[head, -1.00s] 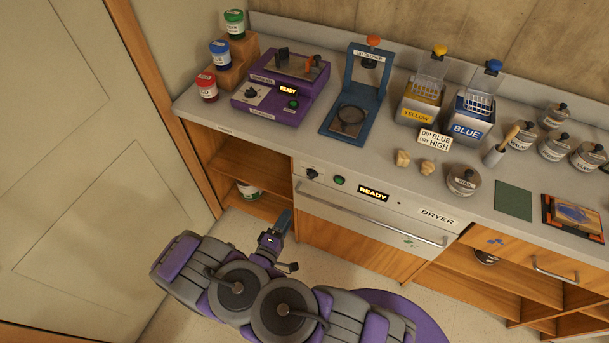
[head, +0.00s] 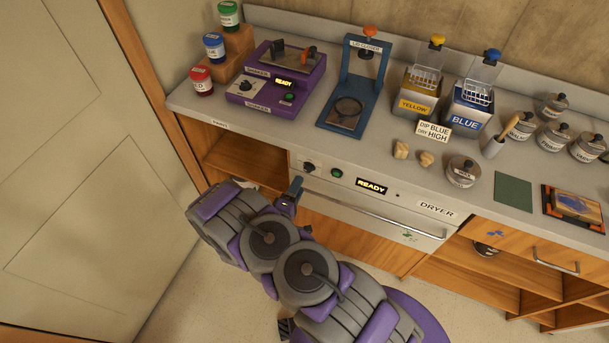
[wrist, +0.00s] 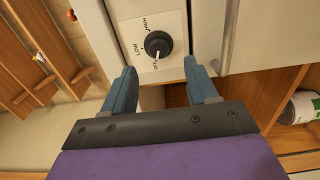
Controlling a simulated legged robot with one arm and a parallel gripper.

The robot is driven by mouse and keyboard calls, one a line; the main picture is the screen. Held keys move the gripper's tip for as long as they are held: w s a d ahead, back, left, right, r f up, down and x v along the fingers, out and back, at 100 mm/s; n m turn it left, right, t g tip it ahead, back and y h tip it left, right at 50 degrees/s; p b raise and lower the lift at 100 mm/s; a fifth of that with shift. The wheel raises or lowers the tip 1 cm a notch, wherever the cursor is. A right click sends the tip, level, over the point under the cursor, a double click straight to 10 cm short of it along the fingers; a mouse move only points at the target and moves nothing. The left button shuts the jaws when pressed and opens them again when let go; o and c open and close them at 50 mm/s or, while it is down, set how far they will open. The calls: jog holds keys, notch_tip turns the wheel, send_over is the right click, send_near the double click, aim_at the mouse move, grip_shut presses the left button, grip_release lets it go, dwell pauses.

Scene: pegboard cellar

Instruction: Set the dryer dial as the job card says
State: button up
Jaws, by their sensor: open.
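The dryer (head: 415,222) is a white front panel under the counter. Its black dial (head: 309,167) is at the panel's left end. In the wrist view the dial (wrist: 158,44) has HIGH, LOW and OFF marks, and its white pointer appears to face OFF. The job card (head: 433,131) on the counter reads "DIP BLUE", with "HIGH" on the dry line. My gripper (head: 293,189) is just below and left of the dial in the head view. In the wrist view my gripper (wrist: 163,84) is open and empty, with the dial beyond its fingertips, not between them.
A green button (head: 337,173) and a lit READY display (head: 371,186) are right of the dial. The dryer's bar handle (head: 345,207) runs along the panel below. Open wooden shelves (head: 240,160) lie to the left. The counter edge overhangs above.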

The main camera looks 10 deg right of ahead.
aim_at(307, 171)
jog(key=shift+b+x, duration=0.65)
jog(key=shift+x, duration=2.55)
jog(key=c, duration=1)
jog(key=shift+c, duration=0.3)
